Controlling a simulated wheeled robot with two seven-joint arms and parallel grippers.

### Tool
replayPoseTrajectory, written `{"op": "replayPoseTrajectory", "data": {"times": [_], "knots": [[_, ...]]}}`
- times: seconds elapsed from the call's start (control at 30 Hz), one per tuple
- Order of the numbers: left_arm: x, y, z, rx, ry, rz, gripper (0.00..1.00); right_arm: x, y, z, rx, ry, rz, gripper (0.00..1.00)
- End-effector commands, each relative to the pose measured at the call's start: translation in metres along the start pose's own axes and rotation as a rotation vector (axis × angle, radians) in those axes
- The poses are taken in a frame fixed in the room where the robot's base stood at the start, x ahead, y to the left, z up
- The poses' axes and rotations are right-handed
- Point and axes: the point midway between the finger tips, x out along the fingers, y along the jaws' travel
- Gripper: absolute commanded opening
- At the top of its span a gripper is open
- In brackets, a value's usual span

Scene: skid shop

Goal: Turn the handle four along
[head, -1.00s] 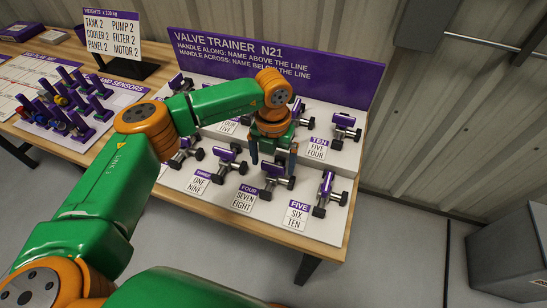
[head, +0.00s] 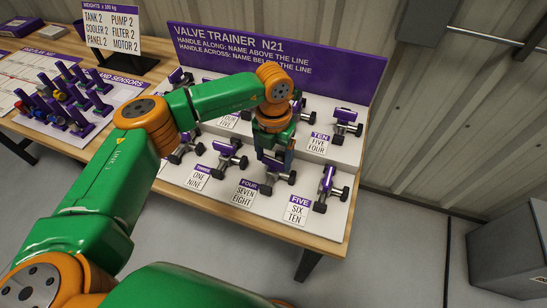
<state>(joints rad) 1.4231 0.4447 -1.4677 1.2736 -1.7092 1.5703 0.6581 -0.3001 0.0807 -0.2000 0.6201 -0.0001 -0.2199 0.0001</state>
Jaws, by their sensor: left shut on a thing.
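The valve trainer N21 (head: 343,78) is a white two-step board with a purple back panel. Valve four (head: 288,178), with dark ends and a purple handle (head: 269,160), stands on the front step behind its card FOUR, SEVEN EIGHT (head: 245,193). My left gripper (head: 279,163) points down over this valve and is shut on its handle. The fingers hide part of the handle, so its exact angle is hard to tell. My right gripper is not in view.
Handle three (head: 228,151) is close on the left and handle five (head: 327,181) on the right. Valve ten (head: 345,122) stands on the upper step. A sign (head: 111,32) and a rack of purple pegs (head: 62,100) are further left on the wooden bench.

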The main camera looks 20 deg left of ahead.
Motion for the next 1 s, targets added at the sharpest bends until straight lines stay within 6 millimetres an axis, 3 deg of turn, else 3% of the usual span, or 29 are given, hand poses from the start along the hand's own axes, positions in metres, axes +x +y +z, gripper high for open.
{"op": "replayPoseTrajectory", "data": {"times": [0.4, 1.0], "knots": [[0.002, 0.000, 0.001, 0.375, -0.005, -0.001, 0.22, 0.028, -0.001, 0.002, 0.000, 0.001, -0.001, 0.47], [0.000, -0.001, 0.001, 0.944, -0.006, 0.000, 0.22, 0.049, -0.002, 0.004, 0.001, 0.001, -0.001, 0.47]]}}
